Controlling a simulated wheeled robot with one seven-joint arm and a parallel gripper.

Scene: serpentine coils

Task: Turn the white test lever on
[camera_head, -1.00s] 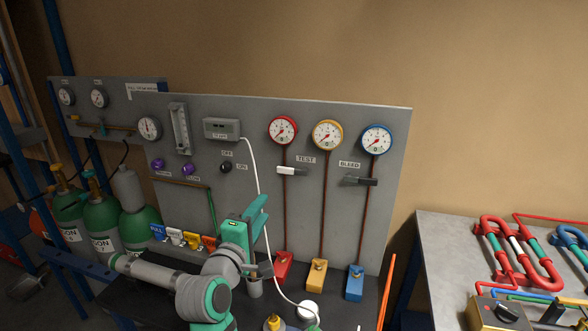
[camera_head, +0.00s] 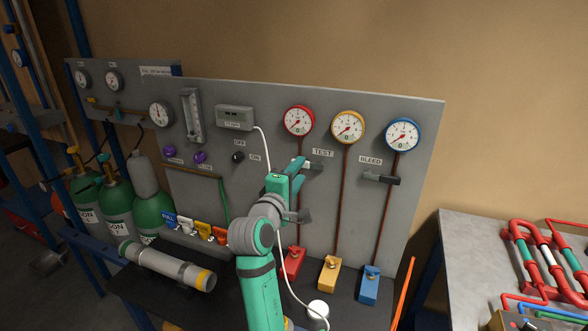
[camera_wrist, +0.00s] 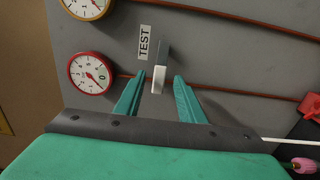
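The white test lever shows in the wrist view (camera_wrist: 158,79) under the TEST label (camera_wrist: 144,42); its tip is white and its other end is dark grey. My gripper (camera_wrist: 160,76) is open, with one teal finger on each side of the lever's white tip. I see a gap on the right side; whether the left finger touches the lever, I cannot tell. In the head view my gripper (camera_head: 299,168) is up at the panel (camera_head: 280,125), and it partly hides the white test lever (camera_head: 315,166).
The dark bleed lever (camera_head: 380,178) is to the right on the same panel. Red, yellow and blue blocks (camera_head: 330,273) stand below, joined to gauges by brown pipes. A white cable (camera_head: 268,150) hangs close behind my arm. Green cylinders (camera_head: 115,205) are at left.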

